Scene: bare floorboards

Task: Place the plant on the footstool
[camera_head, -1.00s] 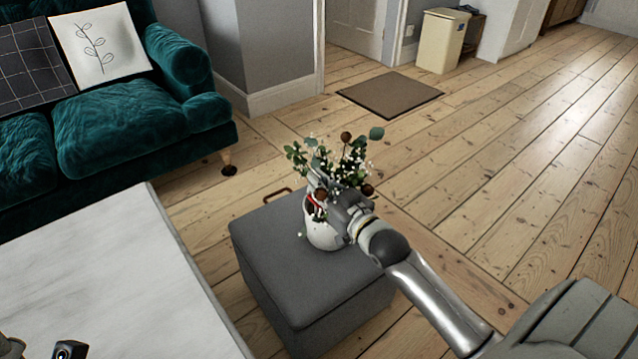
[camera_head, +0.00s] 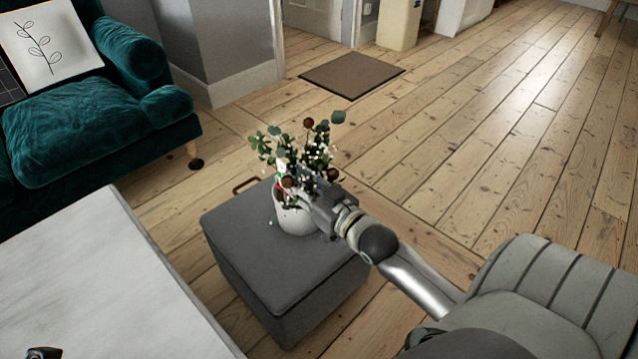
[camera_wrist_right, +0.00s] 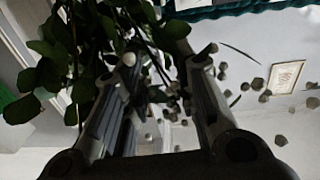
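The plant (camera_head: 293,218) stands upright in a white pot on the grey footstool (camera_head: 262,262), near its back right part in the head view. Green leaves, white blossoms and brown round heads rise from it. My right gripper (camera_head: 318,203) is at the pot's upper right side, among the lower stems. In the right wrist view my right gripper's two fingers (camera_wrist_right: 155,65) stand apart, with stems and leaves (camera_wrist_right: 75,65) between and around them. The pot does not show there, and the fingertips are partly hidden by leaves.
A white table (camera_head: 110,285) lies close to the footstool's left. A teal sofa (camera_head: 90,125) is at the upper left. A grey ribbed seat (camera_head: 555,290) is at the lower right. A brown mat (camera_head: 352,74) lies behind; the floorboards to the right are clear.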

